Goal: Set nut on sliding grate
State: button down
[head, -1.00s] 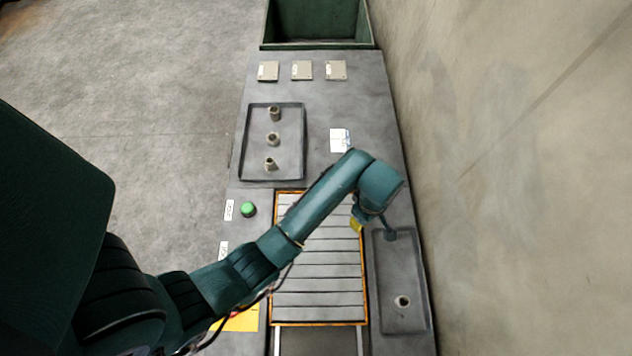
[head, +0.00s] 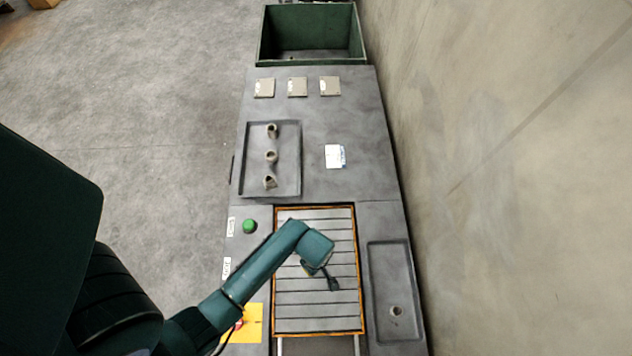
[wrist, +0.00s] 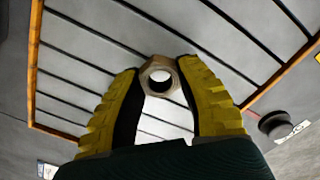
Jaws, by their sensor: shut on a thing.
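The nut (wrist: 160,66), a tan hexagonal ring with a round hole, sits between the yellow fingertips of my gripper (wrist: 162,85) in the wrist view. My gripper is shut on it. The sliding grate (head: 290,297), grey slats in an orange frame, lies behind the nut in the wrist view. In the head view my gripper (head: 318,274) is over the middle of the grate, and my arm hides the nut there. The height of the nut above the slats cannot be told.
A tray (head: 376,262) right of the grate holds one ring-shaped part (head: 396,311). A tray (head: 290,130) beyond the grate holds three fittings. A green button (head: 250,226) is left of the grate. A green open bin (head: 312,57) stands at the far end.

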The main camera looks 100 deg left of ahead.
jog(key=shift+f, duration=0.85)
jog(key=shift+f, duration=0.15)
jog(key=c, duration=0.8)
grip_release()
notch_tip(320, 180, up, 12)
jog(key=p, duration=0.2)
jog(key=shift+r, duration=0.2)
